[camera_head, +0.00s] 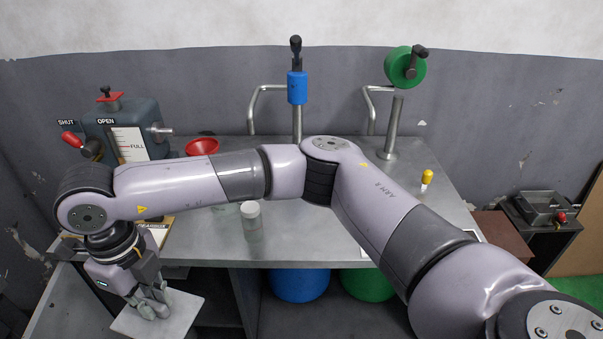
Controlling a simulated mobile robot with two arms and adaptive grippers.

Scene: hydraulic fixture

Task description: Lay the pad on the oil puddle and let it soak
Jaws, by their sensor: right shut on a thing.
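My right arm reaches in from the right and across the bench to the lower left. My right gripper (150,307) points down there and is shut on a flat, light grey square pad (182,318). The pad is at the bottom left, in front of the bench's front edge, and the fingers cover part of it. I cannot tell whether the pad touches anything below. No oil puddle can be made out; my arm hides part of the bench top. My left gripper is not in view.
The metal bench (310,240) carries a grey tank (130,125), a red funnel (202,147), a white-lidded jar (251,222) and a yellow-capped bottle (427,180). A blue fitting (297,88) and green wheel (405,67) stand behind. Blue (300,285) and green (367,284) buckets are below.

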